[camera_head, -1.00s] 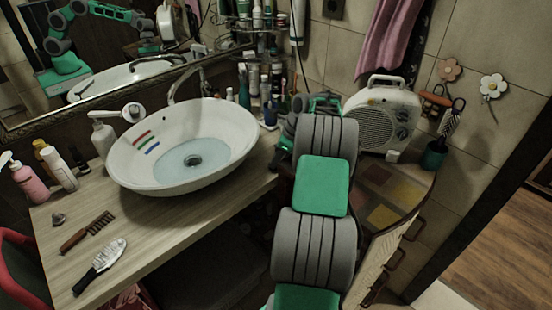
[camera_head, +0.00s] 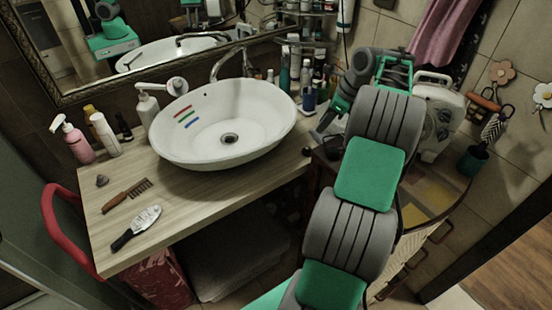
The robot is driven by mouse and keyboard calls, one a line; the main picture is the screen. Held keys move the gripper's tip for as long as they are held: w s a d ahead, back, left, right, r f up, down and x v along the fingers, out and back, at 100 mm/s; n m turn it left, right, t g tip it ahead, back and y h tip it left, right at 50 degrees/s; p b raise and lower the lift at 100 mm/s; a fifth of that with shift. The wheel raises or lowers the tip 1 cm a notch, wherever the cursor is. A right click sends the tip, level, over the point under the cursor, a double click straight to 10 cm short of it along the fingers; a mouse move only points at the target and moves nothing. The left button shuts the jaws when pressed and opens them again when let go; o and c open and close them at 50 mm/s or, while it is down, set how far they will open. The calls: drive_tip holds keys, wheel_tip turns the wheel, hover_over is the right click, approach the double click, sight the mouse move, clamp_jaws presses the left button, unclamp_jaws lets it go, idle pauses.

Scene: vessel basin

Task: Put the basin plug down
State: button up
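The white basin (camera_head: 262,142) stands on the wooden counter, with its round drain (camera_head: 230,138) in view and no water visible. My gripper (camera_head: 322,134) is small and dark at the right end of the counter, right of the basin. Its fingers are too small and shadowed to show whether they are open or shut. A small dark round thing (camera_head: 307,152) shows just below it at the counter's edge; I cannot tell whether it is the basin plug or whether it is held. A small grey cone-like piece (camera_head: 102,180) lies on the counter's left end.
The wooden counter (camera_head: 205,190) is bare in front of the basin. A comb (camera_head: 125,196) and a brush (camera_head: 137,228) lie at its left. Bottles (camera_head: 104,134) stand behind them, and several more (camera_head: 308,85) stand behind the basin's right side. A white radio-like box (camera_head: 437,120) is right of my arm.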

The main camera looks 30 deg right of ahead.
drive_tip(key=a+r+n+h, duration=0.1)
drive_tip(key=a+r+n, duration=0.3)
drive_tip(key=a+n, duration=0.7)
drive_tip(key=a+r+n, duration=0.3)
drive_tip(key=a+n, duration=0.1)
drive_tip(key=a, duration=1.2)
drive_tip(key=s+a+f+n+h, duration=0.1)
drive_tip(key=s+a+f+n, duration=0.3)
drive_tip(key=s+a+n, duration=0.7)
drive_tip(key=s+n, duration=0.2)
drive_tip(key=n, duration=0.1)
drive_tip(key=shift+s, duration=0.4)
drive_tip(key=shift+f, duration=0.1)
drive_tip(key=shift+d, duration=0.1)
